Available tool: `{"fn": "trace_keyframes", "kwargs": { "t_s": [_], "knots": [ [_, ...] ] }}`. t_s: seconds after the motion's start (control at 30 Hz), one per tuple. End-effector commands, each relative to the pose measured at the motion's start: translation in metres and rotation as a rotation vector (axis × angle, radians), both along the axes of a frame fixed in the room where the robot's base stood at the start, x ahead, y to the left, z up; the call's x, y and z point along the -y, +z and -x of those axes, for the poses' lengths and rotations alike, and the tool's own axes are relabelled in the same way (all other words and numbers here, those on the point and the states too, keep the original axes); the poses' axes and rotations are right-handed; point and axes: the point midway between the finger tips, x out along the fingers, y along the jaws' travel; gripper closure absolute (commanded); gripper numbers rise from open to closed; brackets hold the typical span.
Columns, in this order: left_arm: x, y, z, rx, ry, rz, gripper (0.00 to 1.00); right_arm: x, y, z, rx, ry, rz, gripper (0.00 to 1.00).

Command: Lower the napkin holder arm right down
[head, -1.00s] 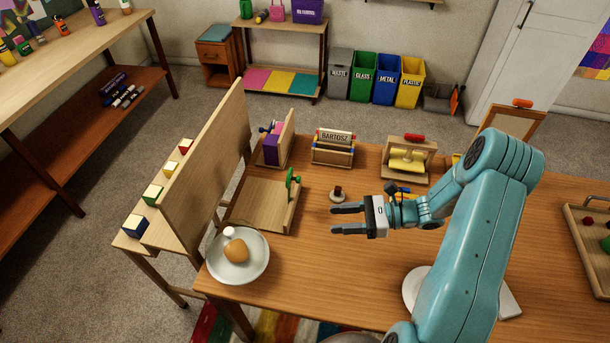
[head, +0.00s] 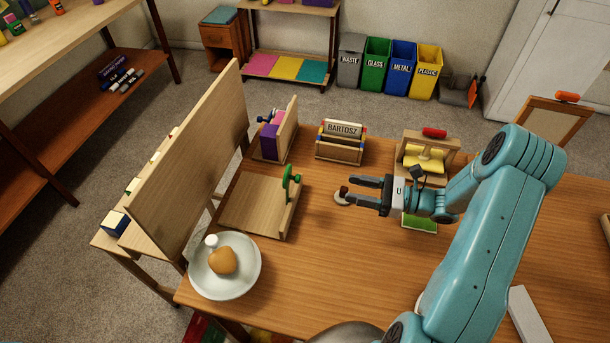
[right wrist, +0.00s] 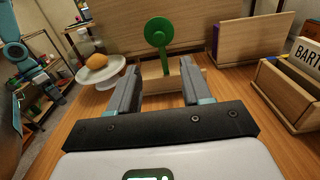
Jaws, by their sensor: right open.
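A flat wooden holder (head: 255,212) lies on the table, with a green arm (head: 287,183) on its right edge. I take it for the napkin holder. The arm stands upright; its round green head (right wrist: 159,32) and stem are ahead of my fingers in the right wrist view. My right gripper (head: 352,190) is open and empty, to the right of the green arm and apart from it. In the right wrist view the two fingers (right wrist: 160,66) point toward the arm, one on each side of its line.
A plate (head: 226,266) with food is front left. A tall wooden panel (head: 190,175) borders the holder. A name box (head: 341,150) and a yellow-filled wooden stand (head: 425,155) are behind.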

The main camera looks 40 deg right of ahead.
Motion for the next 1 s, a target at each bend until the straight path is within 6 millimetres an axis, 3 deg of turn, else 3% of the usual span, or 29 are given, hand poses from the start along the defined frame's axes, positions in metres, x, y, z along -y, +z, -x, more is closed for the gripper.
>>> {"fn": "trace_keyframes", "kwargs": {
  "t_s": [0.2, 0.5, 0.7, 1.0],
  "knots": [
    [0.000, 0.016, 0.000, 0.000, 0.000, 0.000, 0.05, -0.038, 0.004, -0.039, -0.001, 0.007, -0.003, 0.51],
    [0.000, 0.030, 0.000, 0.000, 0.000, 0.000, 0.05, -0.077, 0.002, -0.088, -0.001, 0.004, -0.001, 0.51],
    [0.000, 0.033, 0.000, 0.000, 0.000, 0.000, 0.05, -0.087, 0.001, -0.103, 0.000, 0.003, 0.000, 0.51],
    [0.000, 0.033, 0.000, 0.000, 0.000, 0.000, 0.05, -0.087, 0.000, -0.105, 0.000, 0.001, 0.000, 0.51]
  ]
}}
